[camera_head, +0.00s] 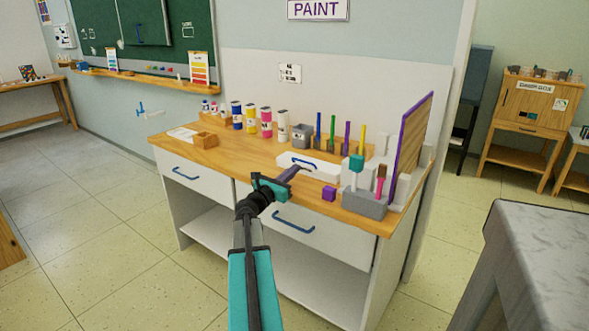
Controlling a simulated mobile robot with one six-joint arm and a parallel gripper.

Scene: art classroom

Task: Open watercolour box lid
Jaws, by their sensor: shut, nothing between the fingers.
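My gripper (295,168) is shut and empty. It reaches over the worktop's front edge to the box's front left side and overlaps part of it in the picture. I cannot tell whether the fingertips touch the box or stay just in front of it.
On the wooden worktop (224,155), a purple cube (329,193) and a grey brush holder (364,204) stand right of the box. Paint bottles (266,122) and upright brushes line the back. A purple-framed panel (410,150) rises at the right end. Floor is clear at left.

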